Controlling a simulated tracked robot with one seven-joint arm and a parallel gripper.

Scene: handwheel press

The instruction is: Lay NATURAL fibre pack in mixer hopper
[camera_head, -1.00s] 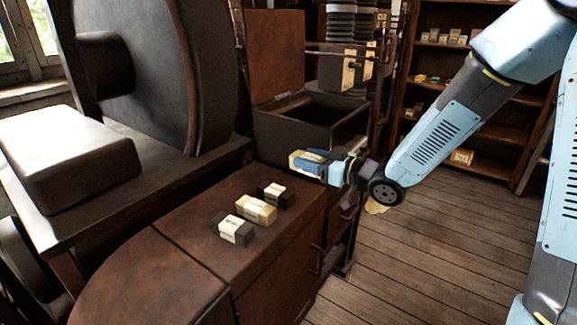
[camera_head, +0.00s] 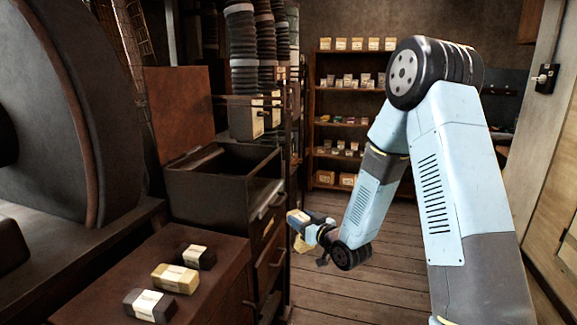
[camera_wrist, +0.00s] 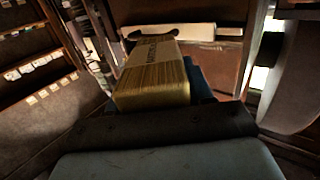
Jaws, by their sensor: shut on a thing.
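A straw-coloured fibre pack (camera_wrist: 155,75) with a pale lettered band is in my gripper in the wrist view; I cannot read the lettering surely. In the head view my gripper (camera_head: 306,222) is shut on it, and the pack's pale end (camera_head: 297,217) shows. It hangs over the floor side, right of the open dark box, which looks like the mixer hopper (camera_head: 222,190). The hopper's top is open, with a brown lid panel (camera_head: 180,110) standing up behind it. The hopper's floor is in shadow. The pack is outside the hopper, to its right and lower in the picture.
Three packs lie on the brown cabinet top: a dark one (camera_head: 197,257), a straw-coloured one (camera_head: 175,278) and another dark one (camera_head: 150,306). Ribbed hoses (camera_head: 241,50) hang behind the hopper. Shelves (camera_head: 350,60) stand at the back. Plank floor (camera_head: 340,300) is clear on the right.

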